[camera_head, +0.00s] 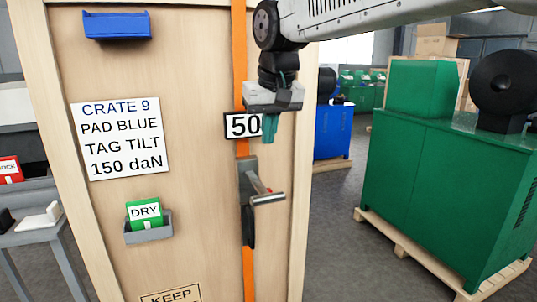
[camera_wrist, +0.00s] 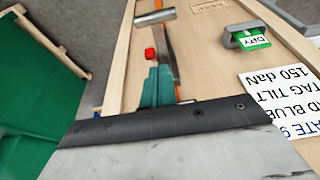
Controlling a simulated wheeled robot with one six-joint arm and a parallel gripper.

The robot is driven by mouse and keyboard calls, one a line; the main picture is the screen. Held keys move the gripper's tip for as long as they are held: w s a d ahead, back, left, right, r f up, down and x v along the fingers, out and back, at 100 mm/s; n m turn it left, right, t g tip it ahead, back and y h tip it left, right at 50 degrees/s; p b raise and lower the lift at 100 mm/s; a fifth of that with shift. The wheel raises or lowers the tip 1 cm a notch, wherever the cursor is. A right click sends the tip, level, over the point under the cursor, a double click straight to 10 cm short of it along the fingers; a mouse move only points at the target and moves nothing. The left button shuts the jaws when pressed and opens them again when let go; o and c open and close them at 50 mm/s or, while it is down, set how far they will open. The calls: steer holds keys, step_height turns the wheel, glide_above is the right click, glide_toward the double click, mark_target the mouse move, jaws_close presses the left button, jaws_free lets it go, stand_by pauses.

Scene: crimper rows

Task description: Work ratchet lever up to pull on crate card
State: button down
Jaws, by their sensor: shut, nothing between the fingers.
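The crate card (camera_head: 120,136) on the wooden crate reads CRATE 9, PAD BLUE, TAG TILT, 150 daN; part of it shows upside down in the wrist view (camera_wrist: 275,95). A ratchet (camera_head: 247,183) sits on the vertical orange strap (camera_head: 249,275). Its lever ends in a grey crossbar handle (camera_head: 268,198), which sticks out from the crate and also shows in the wrist view (camera_wrist: 155,17). A readout (camera_head: 240,125) above shows 50; its right end is behind my fingers. My gripper (camera_head: 269,138) is shut and empty, above the handle and apart from it.
A blue holder (camera_head: 117,25) is at the crate's top. A green DRY tag (camera_head: 144,213) stands in a grey holder (camera_head: 148,231). A green machine (camera_head: 430,190) on a pallet is at right, with open floor between. A side table (camera_head: 35,236) is at left.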

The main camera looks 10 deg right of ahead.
glide_above(265, 194)
steer(key=w, duration=0.2)
steer(key=f, duration=0.8)
steer(key=shift+s+d+f, duration=0.15)
steer(key=shift+s, duration=0.05)
steer(key=shift+s+d+f, duration=0.1)
steer(key=shift+s+f, duration=0.2)
steer(key=shift+f, duration=0.25)
steer(key=shift+s+f, duration=0.25)
steer(key=shift+f, duration=0.3)
steer(key=shift+s+f, duration=0.3)
steer(key=shift+f, duration=0.45)
